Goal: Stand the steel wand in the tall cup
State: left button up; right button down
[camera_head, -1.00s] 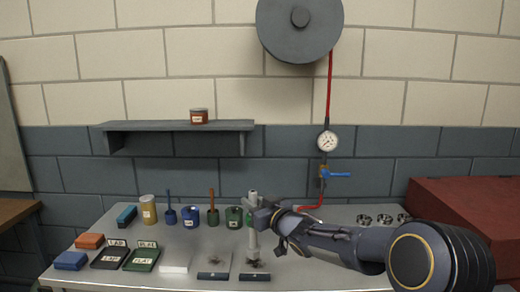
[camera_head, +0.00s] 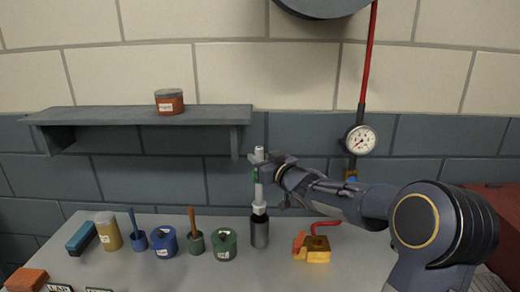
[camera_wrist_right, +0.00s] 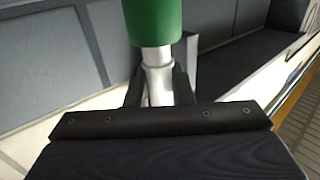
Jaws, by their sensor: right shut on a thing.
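The steel wand (camera_head: 259,188) is a pale metal rod with a green section, held nearly upright in the head view. My right gripper (camera_head: 266,167) is shut on it, coming in from the right. In the right wrist view the wand's steel shaft (camera_wrist_right: 157,78) stands between the fingers, next to the green section (camera_wrist_right: 153,20). The tall cup (camera_head: 260,236), a dark cylinder, stands on the table directly below the wand. The wand's wider lower end is at the cup's mouth; I cannot tell whether its tip is inside. My left gripper is not in view.
Left of the cup stand a green pot (camera_head: 225,246), a dark green pot with a brown handle (camera_head: 194,243), a blue pot (camera_head: 163,243) and a tan can (camera_head: 107,233). A yellow and orange block (camera_head: 316,251) lies right. A shelf (camera_head: 95,118) and gauge (camera_head: 360,140) are behind.

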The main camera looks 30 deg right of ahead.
jog(key=shift+w, duration=0.15)
jog(key=shift+s+f+b, duration=0.2)
jog(key=shift+b, duration=0.15)
jog(key=shift+f, duration=0.25)
jog(key=shift+w+f+b, duration=0.1)
jog(key=shift+f+b, duration=0.6)
jog(key=shift+b, duration=0.15)
jog(key=shift+f+b, duration=2.05)
jog(key=shift+f, duration=0.4)
jog(key=c, duration=1.2)
grip_release()
jog(key=shift+s+d+b, duration=0.15)
jog(key=shift+s, duration=1.85)
jog(key=shift+s+d+b, duration=0.1)
jog(key=shift+s+b, duration=0.05)
jog(key=shift+s, duration=1.85)
